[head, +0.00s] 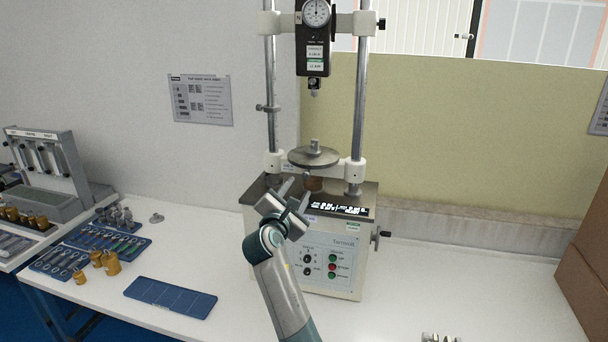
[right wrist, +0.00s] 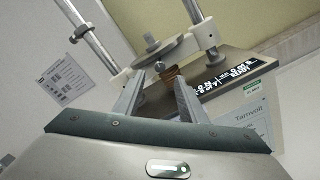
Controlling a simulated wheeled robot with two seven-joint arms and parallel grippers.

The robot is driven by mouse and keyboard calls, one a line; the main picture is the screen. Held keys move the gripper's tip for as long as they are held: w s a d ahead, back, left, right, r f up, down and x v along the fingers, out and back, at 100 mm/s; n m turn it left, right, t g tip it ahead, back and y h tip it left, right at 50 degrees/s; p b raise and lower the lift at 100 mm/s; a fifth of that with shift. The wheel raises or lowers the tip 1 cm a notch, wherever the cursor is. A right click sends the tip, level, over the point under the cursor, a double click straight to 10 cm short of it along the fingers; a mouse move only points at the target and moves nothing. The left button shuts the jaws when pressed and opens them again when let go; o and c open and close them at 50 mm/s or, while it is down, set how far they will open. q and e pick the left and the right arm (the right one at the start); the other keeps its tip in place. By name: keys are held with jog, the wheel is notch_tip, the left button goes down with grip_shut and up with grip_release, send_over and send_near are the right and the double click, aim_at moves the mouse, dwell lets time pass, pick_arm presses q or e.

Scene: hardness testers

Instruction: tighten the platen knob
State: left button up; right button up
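The tester (head: 325,240) stands on the white table, with a round grey platen (head: 314,157) low between its two posts. My right gripper (head: 296,194) is open, in front of and slightly left of the knob. My left gripper is out of view.
A dial gauge head (head: 314,35) hangs above the platen. A crank (head: 380,235) sticks out at the base's right side. Blue trays (head: 170,297) and brass weights (head: 108,262) lie to the left. The table right of the tester is mostly clear, with a brown box (head: 585,265) at the edge.

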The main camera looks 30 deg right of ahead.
aim_at(306, 176)
jog(key=p+x, duration=0.2)
jog(key=x, duration=0.6)
jog(key=shift+w, duration=0.1)
grip_shut()
